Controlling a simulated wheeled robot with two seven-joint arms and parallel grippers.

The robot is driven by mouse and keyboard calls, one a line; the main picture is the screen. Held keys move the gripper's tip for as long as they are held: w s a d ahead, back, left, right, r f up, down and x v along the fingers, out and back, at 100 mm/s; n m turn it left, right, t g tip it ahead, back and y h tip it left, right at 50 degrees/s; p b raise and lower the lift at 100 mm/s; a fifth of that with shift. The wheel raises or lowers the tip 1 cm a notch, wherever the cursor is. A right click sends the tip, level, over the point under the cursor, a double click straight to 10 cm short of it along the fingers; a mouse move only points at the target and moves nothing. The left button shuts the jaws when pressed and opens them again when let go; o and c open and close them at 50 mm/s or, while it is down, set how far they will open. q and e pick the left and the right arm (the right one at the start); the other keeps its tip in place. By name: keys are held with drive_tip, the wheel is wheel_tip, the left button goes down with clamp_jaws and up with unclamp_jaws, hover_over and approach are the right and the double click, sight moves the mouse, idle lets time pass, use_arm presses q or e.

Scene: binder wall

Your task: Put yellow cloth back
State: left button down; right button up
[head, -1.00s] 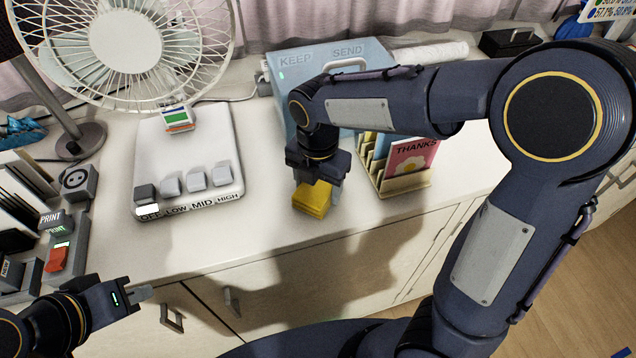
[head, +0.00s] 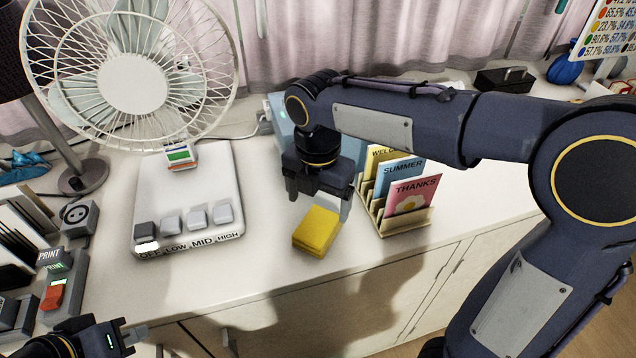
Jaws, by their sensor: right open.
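The yellow cloth (head: 316,231) is a folded block lying on the white counter, near its front edge. My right gripper (head: 318,205) is open and empty, pointing down just above and behind the cloth, apart from it as far as I can tell. My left gripper (head: 136,335) is at the lower left, in front of the counter's edge. Only its end shows, and whether its jaws are open is unclear.
A white fan (head: 134,84) with a button base (head: 188,190) stands left of the cloth. A card rack (head: 405,222) with several cards stands close on the right. My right arm hides most of a blue box (head: 278,112) behind.

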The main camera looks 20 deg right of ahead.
sight(318, 225)
wheel_tip(318, 225, up, 4)
drive_tip(key=s+d+f+m+t+y, duration=0.1)
drive_tip(key=s+d+m+t+y, duration=0.15)
drive_tip(key=s+d+m, duration=0.8)
drive_tip(key=s+a+f+m+t+y, duration=0.1)
drive_tip(key=s+f+m+t, duration=0.2)
drive_tip(key=m, duration=1.5)
wheel_tip(318, 225, down, 2)
drive_tip(key=s, duration=0.2)
drive_tip(key=shift+s+a+m, duration=0.2)
drive_tip(key=shift+s+m, duration=0.15)
drive_tip(key=shift+s, duration=0.05)
